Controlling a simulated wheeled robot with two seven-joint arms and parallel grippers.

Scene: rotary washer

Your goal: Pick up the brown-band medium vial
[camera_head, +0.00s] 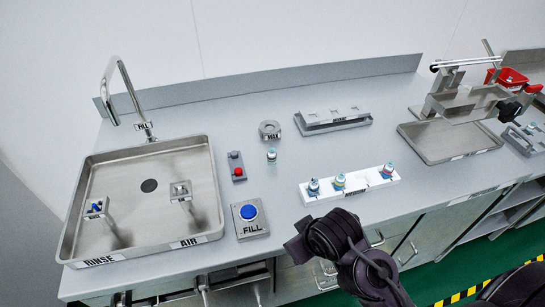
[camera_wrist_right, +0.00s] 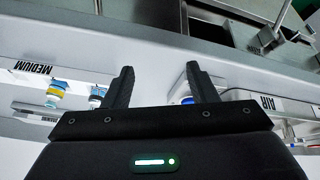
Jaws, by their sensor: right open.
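Several small vials stand upright in the white MEDIUM rack (camera_head: 350,191) on the counter: a left vial (camera_head: 313,187), a middle vial with a yellowish band (camera_head: 339,181) and a right vial (camera_head: 387,171). I cannot tell which has the brown band. The right wrist view shows a yellow-banded vial (camera_wrist_right: 55,94) and a blue-topped vial (camera_wrist_right: 97,96) left of my fingers. My right gripper (camera_wrist_right: 160,85) is open and empty, apart from the vials. In the head view my right arm is in front of the counter, below the rack. My left gripper is not in view.
A FILL button (camera_head: 249,212), a red-button box (camera_head: 237,168) and a single vial (camera_head: 271,156) stand left of the rack. A sink (camera_head: 150,150) is at left. A grey holder (camera_head: 333,120) is behind the rack, and a metal device (camera_head: 470,98) at right.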

